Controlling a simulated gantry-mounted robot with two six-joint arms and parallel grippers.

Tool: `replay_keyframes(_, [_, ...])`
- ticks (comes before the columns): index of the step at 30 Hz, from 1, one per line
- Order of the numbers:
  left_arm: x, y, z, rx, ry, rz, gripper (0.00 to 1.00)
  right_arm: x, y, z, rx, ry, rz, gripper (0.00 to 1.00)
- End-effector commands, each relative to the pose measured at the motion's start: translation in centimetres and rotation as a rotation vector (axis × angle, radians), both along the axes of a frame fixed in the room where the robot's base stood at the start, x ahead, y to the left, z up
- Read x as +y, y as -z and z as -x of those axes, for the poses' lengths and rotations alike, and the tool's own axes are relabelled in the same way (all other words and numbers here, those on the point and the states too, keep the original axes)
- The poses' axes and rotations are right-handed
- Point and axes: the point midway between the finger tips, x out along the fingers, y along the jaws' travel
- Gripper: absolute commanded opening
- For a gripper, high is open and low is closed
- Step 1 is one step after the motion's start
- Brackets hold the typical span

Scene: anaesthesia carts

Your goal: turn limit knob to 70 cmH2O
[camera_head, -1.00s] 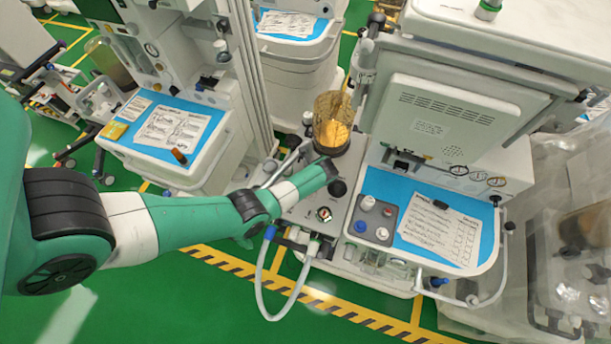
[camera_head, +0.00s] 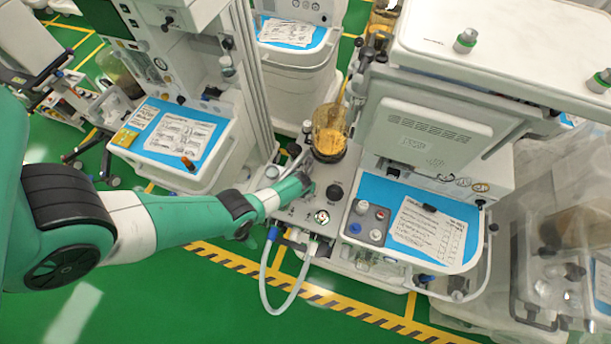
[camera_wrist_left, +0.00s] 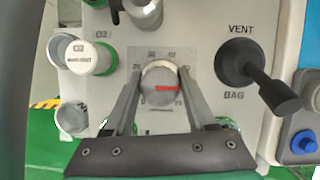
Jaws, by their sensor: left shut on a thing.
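The limit knob (camera_wrist_left: 158,86) is a round grey knob with a red pointer line, on a light panel with a printed number scale around it. In the head view my left gripper (camera_head: 303,182) reaches the cart's panel, and the arm hides the knob. My right gripper is not in view.
A black VENT/BAG lever (camera_wrist_left: 256,72) stands right of the knob. White-and-green connectors (camera_wrist_left: 90,58) are on the left.

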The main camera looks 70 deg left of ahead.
Motion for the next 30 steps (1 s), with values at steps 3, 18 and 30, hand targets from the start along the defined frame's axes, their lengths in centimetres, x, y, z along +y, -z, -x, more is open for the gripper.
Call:
replay_keyframes(3, [0.03,-0.21,-0.02,0.000,0.037,0.001,0.01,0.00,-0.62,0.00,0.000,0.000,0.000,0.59])
replay_keyframes(18, [0.01,0.00,-0.02,0.000,0.074,0.000,0.01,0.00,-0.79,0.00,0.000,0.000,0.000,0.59])
replay_keyframes(30, [0.00,0.02,-0.01,0.000,0.073,0.000,0.86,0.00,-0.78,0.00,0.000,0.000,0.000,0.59])
